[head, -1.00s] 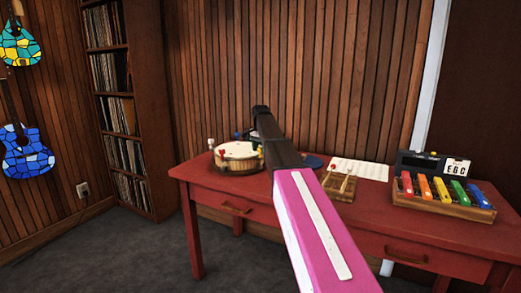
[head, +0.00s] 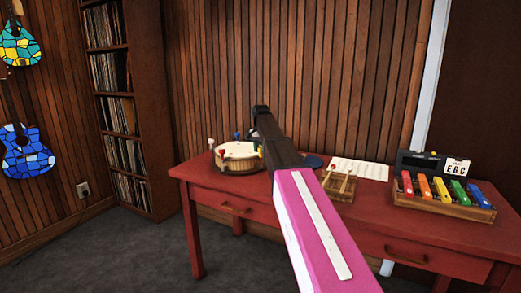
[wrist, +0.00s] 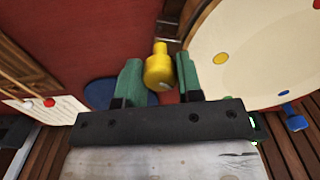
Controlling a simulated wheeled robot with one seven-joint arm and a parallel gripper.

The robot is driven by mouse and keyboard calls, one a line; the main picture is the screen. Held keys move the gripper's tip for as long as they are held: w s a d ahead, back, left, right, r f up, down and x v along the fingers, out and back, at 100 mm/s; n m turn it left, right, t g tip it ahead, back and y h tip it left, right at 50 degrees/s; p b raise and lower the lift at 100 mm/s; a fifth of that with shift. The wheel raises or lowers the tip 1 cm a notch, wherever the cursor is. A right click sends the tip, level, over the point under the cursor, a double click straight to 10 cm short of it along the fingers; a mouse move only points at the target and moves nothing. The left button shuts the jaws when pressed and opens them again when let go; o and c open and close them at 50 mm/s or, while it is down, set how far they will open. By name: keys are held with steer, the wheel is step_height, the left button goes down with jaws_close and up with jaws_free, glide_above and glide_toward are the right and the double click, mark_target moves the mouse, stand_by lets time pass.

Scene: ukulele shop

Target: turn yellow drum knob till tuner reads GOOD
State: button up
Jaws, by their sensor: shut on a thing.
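The drum (head: 238,152) stands at the left of the red table, with pegs in several colours around its rim. In the wrist view its cream drumhead (wrist: 250,50) fills the upper right. The yellow knob (wrist: 158,70) is between the green fingers of my gripper (wrist: 159,80), beside the drum's rim. My gripper is shut on the knob. No tuner reading of GOOD can be made out in either view.
On the red table (head: 215,190) lie mallets on a wooden block (head: 338,188), a white sheet (head: 360,169) and a blue disc (head: 312,161). Coloured chime bars (head: 442,192) stand at the right, with a black box (head: 415,161) and a card marked EGC (head: 457,167) behind.

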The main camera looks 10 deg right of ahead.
mark_target(260, 148)
steer(key=shift+n, duration=1.2)
steer(key=o, duration=0.9)
step_height(260, 148, up, 11)
steer(key=shift+f, duration=0.1)
steer(key=shift+s+a, duration=0.1)
